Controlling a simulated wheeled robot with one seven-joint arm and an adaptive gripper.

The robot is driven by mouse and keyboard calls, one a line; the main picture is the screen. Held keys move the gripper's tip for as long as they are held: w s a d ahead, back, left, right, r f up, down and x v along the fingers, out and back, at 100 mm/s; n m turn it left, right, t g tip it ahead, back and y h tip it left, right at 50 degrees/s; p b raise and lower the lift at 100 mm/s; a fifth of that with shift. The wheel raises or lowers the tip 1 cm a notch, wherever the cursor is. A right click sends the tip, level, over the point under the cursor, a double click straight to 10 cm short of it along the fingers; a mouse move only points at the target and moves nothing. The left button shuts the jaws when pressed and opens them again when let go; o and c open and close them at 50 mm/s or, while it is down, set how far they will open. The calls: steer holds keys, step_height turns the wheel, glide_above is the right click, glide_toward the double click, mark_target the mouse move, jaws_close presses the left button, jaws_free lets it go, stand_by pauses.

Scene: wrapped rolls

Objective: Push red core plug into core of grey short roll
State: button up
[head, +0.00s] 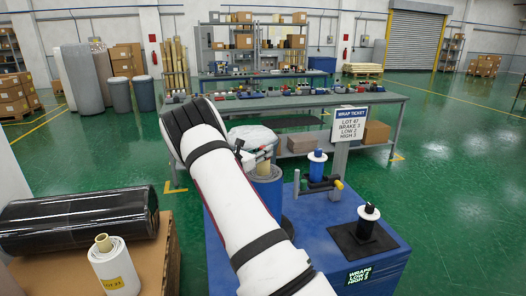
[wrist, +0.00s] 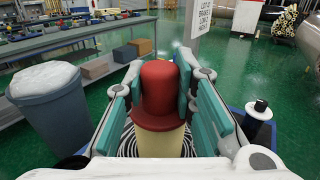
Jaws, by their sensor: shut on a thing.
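The red core plug (wrist: 160,92) stands upright between the teal finger pads of my gripper (wrist: 165,95) in the wrist view, its wide rim downward. My gripper is shut on it. Directly below the rim is a pale yellow cylinder (wrist: 158,143), which looks like a core; I cannot tell how far the plug is in it. Dark and light rings of a roll end (wrist: 190,146) surround that cylinder; the fingers hide much of them. In the head view my arm hides most of my gripper, above a blue-grey cylinder (head: 267,192) at the blue machine's back left.
The blue machine (head: 345,245) carries a blue spool (head: 317,165), a black-and-white spindle (head: 368,220) and a ticket sign (head: 349,122). A black roll (head: 75,222) and a white roll (head: 113,265) are at the left. A long workbench (head: 300,105) stands behind.

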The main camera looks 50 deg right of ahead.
steer(key=o, duration=1.1)
steer(key=shift+f, duration=0.1)
steer(key=shift+o, duration=0.2)
steer(key=a, duration=1.2)
steer(key=shift+s, duration=0.25)
